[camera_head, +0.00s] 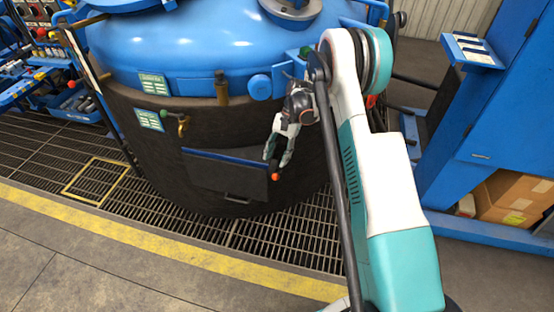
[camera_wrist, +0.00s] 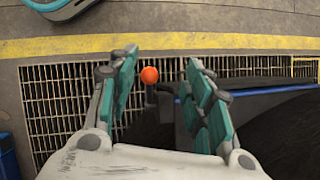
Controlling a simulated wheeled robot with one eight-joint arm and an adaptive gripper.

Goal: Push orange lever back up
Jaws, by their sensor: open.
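The orange lever knob (camera_head: 275,177) is at the lower right corner of the dark flap on the furnace (camera_head: 160,120). In the wrist view the orange knob (camera_wrist: 149,75) sits on a short dark stem, between the fingertips and nearer the left finger. My gripper (camera_head: 279,158) points down beside the flap's right end, just above the knob. In the wrist view its teal fingers (camera_wrist: 160,75) are spread apart with nothing held between them. I cannot tell whether a finger touches the lever.
The dark flap (camera_head: 225,180) with a blue top edge juts from the furnace just left of my gripper. Floor grating (camera_head: 290,230) and a yellow line (camera_head: 130,242) lie below. A blue cabinet (camera_head: 505,130) with cardboard boxes (camera_head: 512,197) stands at the right.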

